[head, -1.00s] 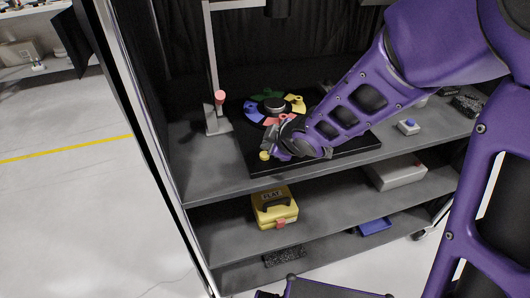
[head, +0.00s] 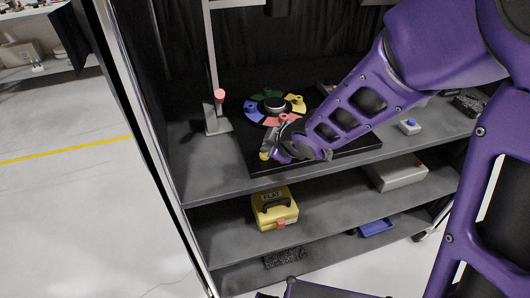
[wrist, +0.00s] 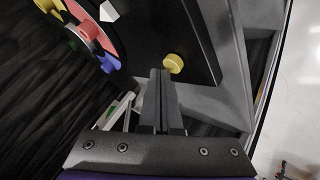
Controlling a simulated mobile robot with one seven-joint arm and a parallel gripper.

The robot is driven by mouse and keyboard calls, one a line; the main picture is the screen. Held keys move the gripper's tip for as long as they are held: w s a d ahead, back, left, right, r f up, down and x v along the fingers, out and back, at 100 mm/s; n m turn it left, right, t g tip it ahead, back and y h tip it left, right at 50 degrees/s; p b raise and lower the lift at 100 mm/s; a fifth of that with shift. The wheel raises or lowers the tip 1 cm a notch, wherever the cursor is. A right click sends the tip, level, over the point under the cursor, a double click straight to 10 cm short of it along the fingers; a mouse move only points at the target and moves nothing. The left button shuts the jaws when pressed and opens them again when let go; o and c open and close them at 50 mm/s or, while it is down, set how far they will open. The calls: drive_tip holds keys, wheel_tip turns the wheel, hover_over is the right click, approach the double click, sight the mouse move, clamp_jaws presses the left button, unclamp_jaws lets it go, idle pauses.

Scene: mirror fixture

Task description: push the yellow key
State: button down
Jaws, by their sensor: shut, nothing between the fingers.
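A small round yellow key (head: 264,157) sits at the front left corner of a black board (head: 350,151) on the upper shelf. In the wrist view the yellow key (wrist: 174,63) shows as a round yellow disc just beyond my fingertips. My gripper (head: 266,150) is shut and empty, with its fingers reaching down beside the key and partly covering it in the head view. In the wrist view my gripper's shut fingertips (wrist: 160,72) end right by the key's edge. I cannot tell whether they touch it.
A dial with red, blue, green and yellow (head: 295,104) segments stands behind my gripper. A post with a pink-tipped lever (head: 219,96) is to the left. A yellow case (head: 275,213) sits on the lower shelf.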

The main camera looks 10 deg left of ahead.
drive_tip(key=shift+f+b, duration=0.4)
drive_tip(key=shift+f, duration=0.05)
idle(0.4)
drive_tip(key=shift+r+p, duration=0.95)
wheel_tip(320, 180, up, 4)
drive_tip(key=p, duration=0.4)
drive_tip(key=shift+r, duration=1)
